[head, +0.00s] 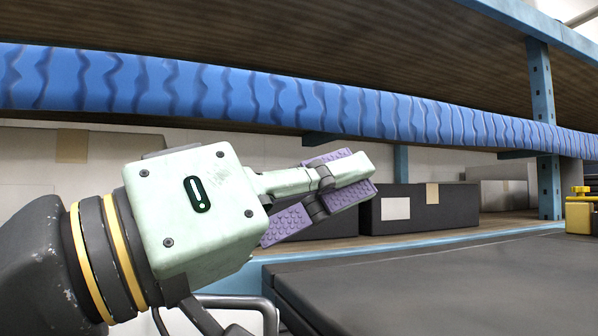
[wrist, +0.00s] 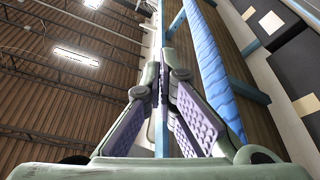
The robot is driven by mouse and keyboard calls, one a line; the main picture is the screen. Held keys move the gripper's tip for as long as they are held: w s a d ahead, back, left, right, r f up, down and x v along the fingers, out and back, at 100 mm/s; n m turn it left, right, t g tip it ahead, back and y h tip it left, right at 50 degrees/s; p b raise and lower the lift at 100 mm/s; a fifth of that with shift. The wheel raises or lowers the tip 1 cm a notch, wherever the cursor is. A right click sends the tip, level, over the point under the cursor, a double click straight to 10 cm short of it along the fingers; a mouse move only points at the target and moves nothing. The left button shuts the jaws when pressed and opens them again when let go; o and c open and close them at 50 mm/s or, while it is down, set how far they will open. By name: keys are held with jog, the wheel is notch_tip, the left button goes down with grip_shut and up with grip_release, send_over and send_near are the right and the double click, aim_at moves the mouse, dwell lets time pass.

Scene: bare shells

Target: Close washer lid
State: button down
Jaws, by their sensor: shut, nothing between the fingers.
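My gripper (head: 338,182) is in the middle of the head view, pale green with purple studded pads, reaching to the right. In the wrist view its fingertips (wrist: 161,80) are together with nothing held between them. I cannot make out a washer or its lid for certain in either view. A dark flat-topped surface (head: 440,278) lies at the lower right of the head view, to the right of my gripper and lower in the picture; I cannot tell whether it belongs to a washer.
A shelf rack with a blue ridged front beam (head: 250,95) spans the head view behind my gripper. Dark boxes (head: 445,208) stand on its lower shelf. A yellow-and-black object (head: 580,212) is at the right edge. The wrist view also shows ceiling lights (wrist: 77,56).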

jog(key=shift+s+d+f+b, duration=0.15)
jog(key=shift+s+f+b, duration=0.1)
jog(key=shift+f, duration=0.2)
jog(key=shift+s+d+f+b, duration=0.15)
jog(key=shift+s+f+b, duration=0.1)
jog(key=shift+f, duration=0.2)
jog(key=shift+s+a+f, duration=0.1)
jog(key=shift+f, duration=0.05)
